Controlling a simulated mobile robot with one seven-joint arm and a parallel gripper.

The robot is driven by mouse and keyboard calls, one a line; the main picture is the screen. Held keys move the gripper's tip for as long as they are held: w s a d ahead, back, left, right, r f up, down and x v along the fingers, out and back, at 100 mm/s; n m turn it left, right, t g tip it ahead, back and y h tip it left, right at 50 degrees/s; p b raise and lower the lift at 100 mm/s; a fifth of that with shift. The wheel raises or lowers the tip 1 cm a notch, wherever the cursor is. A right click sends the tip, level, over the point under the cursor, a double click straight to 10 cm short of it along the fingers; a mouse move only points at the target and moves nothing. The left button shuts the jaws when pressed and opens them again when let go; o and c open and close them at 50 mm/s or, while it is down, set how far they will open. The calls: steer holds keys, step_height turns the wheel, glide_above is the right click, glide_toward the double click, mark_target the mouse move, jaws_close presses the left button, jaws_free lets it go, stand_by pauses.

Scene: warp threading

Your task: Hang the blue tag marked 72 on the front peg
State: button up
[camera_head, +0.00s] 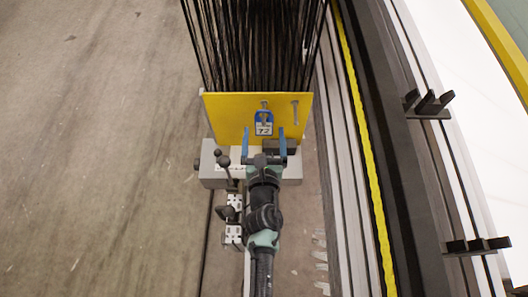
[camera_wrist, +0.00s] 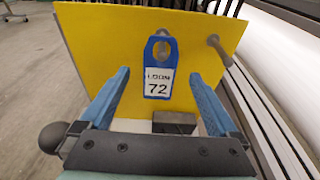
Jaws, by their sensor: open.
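The blue tag (camera_head: 264,124) has a white label marked 72 and hangs upright in front of a yellow plate (camera_head: 227,106). In the wrist view the tag (camera_wrist: 157,67) reads "LOOM 72", and a peg (camera_wrist: 162,33) shows at the hole in its top. The tag appears to hang on this peg. A second peg (camera_wrist: 218,48) juts from the plate to the right and is bare; it also shows in the head view (camera_head: 295,111). My gripper (camera_head: 264,132) is open, its blue fingers apart on either side of the tag, not touching it.
A dark block (camera_wrist: 174,122) sits below the tag, near the plate's foot. A grey base (camera_head: 291,170) with knobbed levers stands under the plate. Black threads (camera_head: 255,45) rise behind it. A long rail with a yellow strip (camera_head: 365,150) runs along the right; the floor at left is clear.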

steer(key=v, duration=0.8)
steer(key=shift+s+p, duration=0.35)
steer(key=shift+r, duration=0.1)
steer(key=w+d+r+m+t+h+p, duration=0.15)
steer(key=w+r+m, duration=0.35)
steer(key=r, duration=0.8)
steer(key=w+d+r+m+t+h+p, duration=0.1)
steer(key=w+d+r+m+t, duration=0.1)
steer(key=r+m, duration=0.75)
steer(key=w+d+r+m+t+h+p, duration=0.15)
steer(key=w+r+m, duration=0.25)
steer(key=r, duration=1.1)
steer(key=s+a+r+m+t+y, duration=0.1)
steer(key=s+r+m, duration=0.3)
steer(key=r, duration=0.7)
steer(key=s+a+r+m+t+y+p, duration=0.1)
steer(key=s+r+m, duration=0.4)
steer(key=r, duration=0.7)
steer(key=s+a+r+m+t+y+p, duration=0.1)
steer(key=s+a+r+m+t+y, duration=0.1)
steer(key=r+m, duration=0.6)
steer(key=s+a+r+t, duration=0.1)
steer(key=s+r+t, duration=0.1)
steer(key=s+r, duration=0.1)
steer(key=shift+r+t, duration=0.2)
steer(key=shift+t, duration=0.2)
steer(key=shift+s+m, duration=0.1)
steer(key=shift+m, duration=0.15)
